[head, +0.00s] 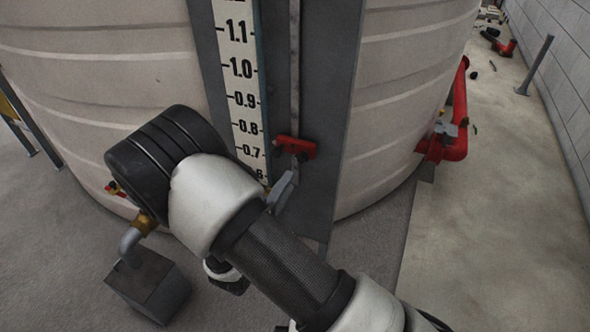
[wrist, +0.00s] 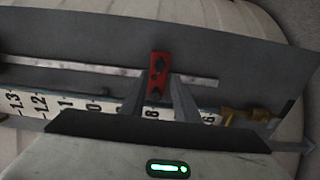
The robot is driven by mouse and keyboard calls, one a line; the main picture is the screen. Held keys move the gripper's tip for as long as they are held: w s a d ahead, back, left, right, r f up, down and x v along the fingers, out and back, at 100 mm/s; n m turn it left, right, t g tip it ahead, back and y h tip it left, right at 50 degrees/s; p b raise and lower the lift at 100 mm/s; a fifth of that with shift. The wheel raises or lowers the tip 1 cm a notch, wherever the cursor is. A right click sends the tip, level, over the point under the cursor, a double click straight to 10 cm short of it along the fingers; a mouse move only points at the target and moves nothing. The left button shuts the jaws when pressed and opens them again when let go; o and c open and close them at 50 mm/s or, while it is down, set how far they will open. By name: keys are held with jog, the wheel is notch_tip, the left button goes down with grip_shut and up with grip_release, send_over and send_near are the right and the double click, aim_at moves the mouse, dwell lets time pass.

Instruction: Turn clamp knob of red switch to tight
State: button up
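The red switch (head: 296,148) is a small red block on a thin vertical rail beside the tank's level scale. In the wrist view the red switch (wrist: 159,77) lies between my gripper's fingertips, with dark round parts on its face; I cannot tell which is the clamp knob or how tight it is. My gripper (head: 292,176) is just below the switch in the head view, partly hidden by my arm. In the wrist view my gripper (wrist: 159,84) is open, its two grey fingers either side of the switch's lower part. Contact cannot be told.
The level scale (head: 242,80) stands left of the rail on a grey backing plate (head: 335,90), against the large pale tank (head: 410,80). A brass valve (head: 146,222) and grey pipe stand at lower left. Red piping (head: 457,115) is at right.

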jog(key=v, duration=0.7)
jog(key=shift+s, duration=0.2)
